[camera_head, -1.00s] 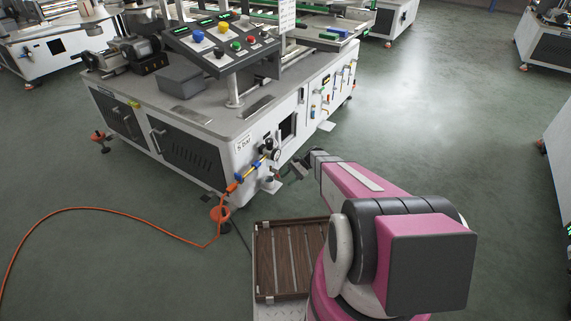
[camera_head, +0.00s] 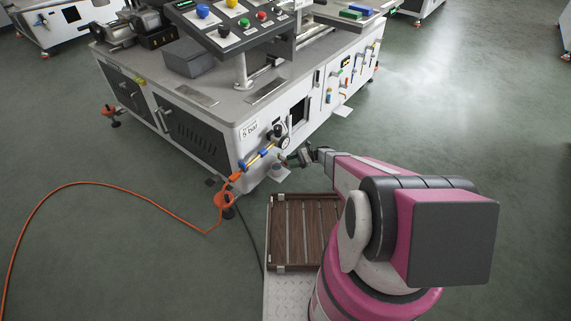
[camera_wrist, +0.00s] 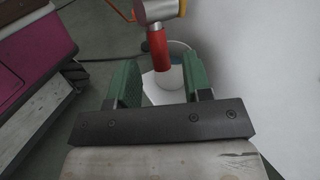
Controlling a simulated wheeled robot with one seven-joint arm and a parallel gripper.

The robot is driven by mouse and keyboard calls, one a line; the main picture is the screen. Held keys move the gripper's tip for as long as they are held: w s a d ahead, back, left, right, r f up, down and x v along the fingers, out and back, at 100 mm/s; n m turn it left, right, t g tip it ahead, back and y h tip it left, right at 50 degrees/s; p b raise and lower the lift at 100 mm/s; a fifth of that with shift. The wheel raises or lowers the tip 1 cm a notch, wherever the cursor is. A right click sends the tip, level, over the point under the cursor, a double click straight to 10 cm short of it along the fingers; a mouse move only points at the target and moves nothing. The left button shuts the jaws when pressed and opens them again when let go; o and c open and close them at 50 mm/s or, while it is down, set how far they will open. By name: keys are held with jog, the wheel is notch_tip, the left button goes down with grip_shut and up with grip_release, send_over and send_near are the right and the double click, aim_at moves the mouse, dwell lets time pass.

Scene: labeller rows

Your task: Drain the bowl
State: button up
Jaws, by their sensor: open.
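My gripper (camera_wrist: 159,76) is open in the wrist view, with a green pad on each side and nothing held. A red cylinder (camera_wrist: 158,50) hangs from a silver body (camera_wrist: 158,11) just beyond the gap between the pads. I see no contact with it. In the head view my gripper (camera_head: 303,156) is beside the air unit at the machine's near corner, which has a round gauge (camera_head: 283,142) and a blue and yellow valve piece (camera_head: 256,158). The bowl cannot be told apart clearly there.
A white container (camera_wrist: 178,50) stands below the red cylinder. The white machine (camera_head: 215,140) is close beside the gripper. An orange hose (camera_head: 110,186) runs over the floor from the air unit. A wooden slatted tray (camera_head: 308,268) lies in front of me. Floor at right is clear.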

aim_at(285, 163)
jog(key=shift+x, duration=1.9)
jog(key=shift+c, duration=0.3)
grip_shut()
